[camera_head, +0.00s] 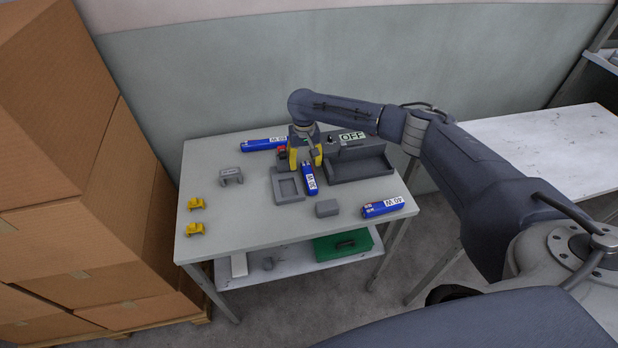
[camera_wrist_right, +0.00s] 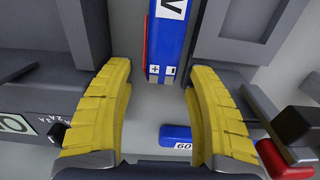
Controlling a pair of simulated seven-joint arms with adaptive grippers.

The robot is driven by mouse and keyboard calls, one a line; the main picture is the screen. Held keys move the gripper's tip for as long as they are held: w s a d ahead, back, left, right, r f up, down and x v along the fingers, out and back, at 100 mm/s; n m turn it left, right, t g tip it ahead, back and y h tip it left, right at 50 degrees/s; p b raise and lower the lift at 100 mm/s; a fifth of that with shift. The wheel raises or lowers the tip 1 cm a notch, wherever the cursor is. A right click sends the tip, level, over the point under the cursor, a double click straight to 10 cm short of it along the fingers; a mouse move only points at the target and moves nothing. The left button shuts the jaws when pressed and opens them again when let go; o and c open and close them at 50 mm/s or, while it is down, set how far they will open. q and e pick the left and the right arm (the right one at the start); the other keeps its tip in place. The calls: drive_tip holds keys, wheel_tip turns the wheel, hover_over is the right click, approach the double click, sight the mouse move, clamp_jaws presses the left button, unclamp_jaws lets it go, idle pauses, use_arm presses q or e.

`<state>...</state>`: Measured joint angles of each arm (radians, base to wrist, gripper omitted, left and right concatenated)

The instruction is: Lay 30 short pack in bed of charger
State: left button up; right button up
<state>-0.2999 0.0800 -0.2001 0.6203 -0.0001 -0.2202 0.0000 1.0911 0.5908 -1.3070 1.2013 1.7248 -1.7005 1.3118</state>
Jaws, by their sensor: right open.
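My right gripper (camera_head: 305,158) is open above the table, with its yellow fingers pointing down. Just in front of it a blue pack (camera_head: 310,181) lies between the grey recessed block and the charger. In the right wrist view this pack (camera_wrist_right: 167,40) shows its + and − end near the gap between the fingertips (camera_wrist_right: 157,75); its number is out of frame. The charger (camera_head: 378,148) bears an OFF sign (camera_head: 352,137), and its long bed (camera_head: 360,168) looks empty. A blue pack (camera_head: 258,144) at the back reads 60 in the wrist view (camera_wrist_right: 175,136). My left gripper is not seen.
Another blue pack (camera_head: 383,207) lies front right, near a small grey block (camera_head: 327,208). The recessed grey block (camera_head: 287,187), a grey bracket (camera_head: 230,175) and yellow clips (camera_head: 196,203) stand left. A red part (camera_head: 282,153) sits close beside the gripper.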

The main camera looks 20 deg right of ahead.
clamp_jaws()
idle(0.4)
drive_tip(key=shift+r, duration=0.15)
wheel_tip(320, 180, up, 19)
drive_tip(key=s+a+f+n, duration=0.1)
drive_tip(key=s+a, duration=0.3)
drive_tip(key=s, duration=0.7)
drive_tip(key=s+a+n, duration=0.1)
drive_tip(key=s+a, duration=0.4)
drive_tip(key=s, duration=0.7)
drive_tip(key=shift+s+a+f, duration=0.15)
drive_tip(key=shift+a+f, duration=0.1)
drive_tip(key=shift+f, duration=0.1)
